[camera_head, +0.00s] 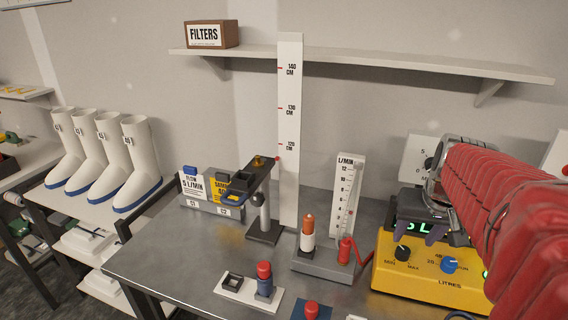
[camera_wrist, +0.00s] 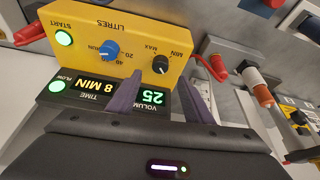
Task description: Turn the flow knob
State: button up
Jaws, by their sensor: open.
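The yellow control box (camera_head: 422,287) stands at the right of the bench; it also shows upside down in the wrist view (camera_wrist: 88,18). Its black knob (camera_head: 403,253) is marked MIN and MAX, and it also shows in the wrist view (camera_wrist: 160,64). A blue knob (camera_head: 449,265) beside it is marked LITRES; it also shows in the wrist view (camera_wrist: 109,50). My gripper (camera_head: 429,236) is open and empty over the box. In the wrist view, my gripper's fingertips (camera_wrist: 163,82) point toward the black knob, apart from it as far as I can tell.
Beside the box stand a flow gauge (camera_head: 345,195) and a stand with an orange-and-white tube (camera_head: 308,235). A red hose (camera_head: 362,255) runs between gauge and box. A tall height ruler (camera_head: 289,130) stands behind. Lit displays (camera_wrist: 100,90) read 25 and 8 MIN.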

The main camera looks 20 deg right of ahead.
aim_at(404, 250)
jog(key=x, duration=0.8)
jog(key=shift+w, duration=0.1)
jog(key=c, duration=1.1)
